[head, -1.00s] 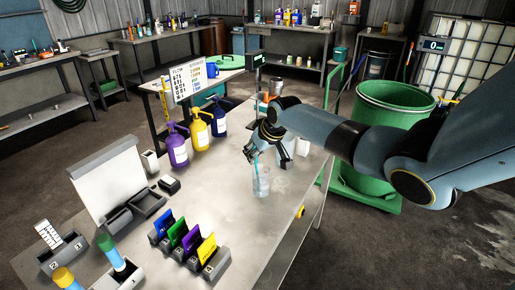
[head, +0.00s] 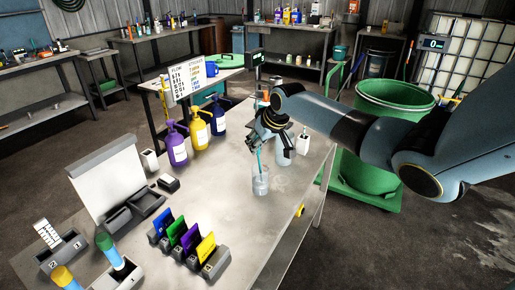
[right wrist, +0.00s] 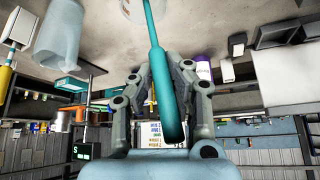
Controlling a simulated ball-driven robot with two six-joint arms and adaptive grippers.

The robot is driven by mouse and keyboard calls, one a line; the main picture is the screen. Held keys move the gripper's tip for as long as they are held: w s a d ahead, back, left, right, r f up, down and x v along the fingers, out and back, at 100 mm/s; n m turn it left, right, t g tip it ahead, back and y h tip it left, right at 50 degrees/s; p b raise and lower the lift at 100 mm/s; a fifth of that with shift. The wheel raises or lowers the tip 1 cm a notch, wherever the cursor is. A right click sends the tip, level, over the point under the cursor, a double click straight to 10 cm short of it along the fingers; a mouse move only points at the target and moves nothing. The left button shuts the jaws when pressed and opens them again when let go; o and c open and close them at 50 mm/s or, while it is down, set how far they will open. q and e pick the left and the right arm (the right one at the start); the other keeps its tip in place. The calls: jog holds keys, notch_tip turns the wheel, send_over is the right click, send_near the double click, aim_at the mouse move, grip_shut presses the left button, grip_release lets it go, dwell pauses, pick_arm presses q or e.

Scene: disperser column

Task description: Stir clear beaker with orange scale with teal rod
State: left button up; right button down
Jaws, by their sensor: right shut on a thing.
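My right gripper (head: 256,146) is shut on the teal rod (head: 258,162). It holds the rod near upright above the clear beaker (head: 261,184) on the table, with the rod's lower end reaching into the beaker. The beaker stands upright. In the right wrist view the teal rod (right wrist: 156,58) runs between the fingers up to the beaker (right wrist: 130,8), which is cut by the top edge and shows small orange marks. Whether the rod touches the beaker's wall is unclear. My left gripper is out of view.
Another clear beaker (head: 287,157) stands behind the gripper, beside a white holder (head: 303,146). Purple, yellow and blue pump bottles (head: 198,134) stand at the left back. A row of coloured cards (head: 190,240) is in front left. The table's right edge is close.

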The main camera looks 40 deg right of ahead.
jog(key=shift+a+r, duration=0.2)
jog(key=shift+r, duration=1.05)
jog(key=shift+a+r, duration=0.2)
jog(key=shift+r, duration=1.1)
jog(key=shift+a+r, duration=0.2)
jog(key=shift+r, duration=1.15)
jog(key=shift+r, duration=2.4)
jog(key=shift+a+f, duration=0.1)
